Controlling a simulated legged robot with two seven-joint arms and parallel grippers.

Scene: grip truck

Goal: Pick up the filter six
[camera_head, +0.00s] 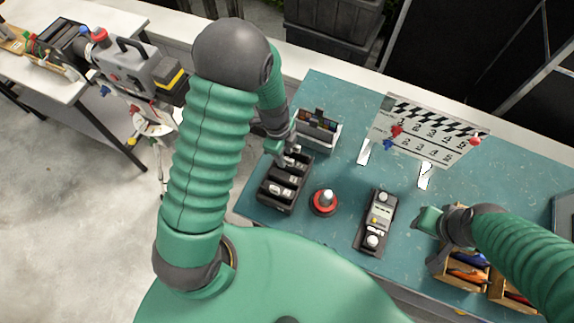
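A white-rimmed holder (335,142) with dark slots and small coloured pieces stands at the back left of the teal table. A black tray (268,205) with compartments and a few pale items sits just in front of it. No number six is readable, so I cannot tell which piece is the filter six. My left gripper (283,150) is over the back end of the black tray, beside the holder. Its fingers are small and partly hidden, and no held object is clear. My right gripper (428,217) is at the table's right side, above wooden boxes, its opening unclear.
A red and black round item (324,202) and a black device with knobs (375,222) stand mid-table. Wooden boxes (466,277) with coloured tools are at the front right. The teal table (340,95) is bare at the back.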

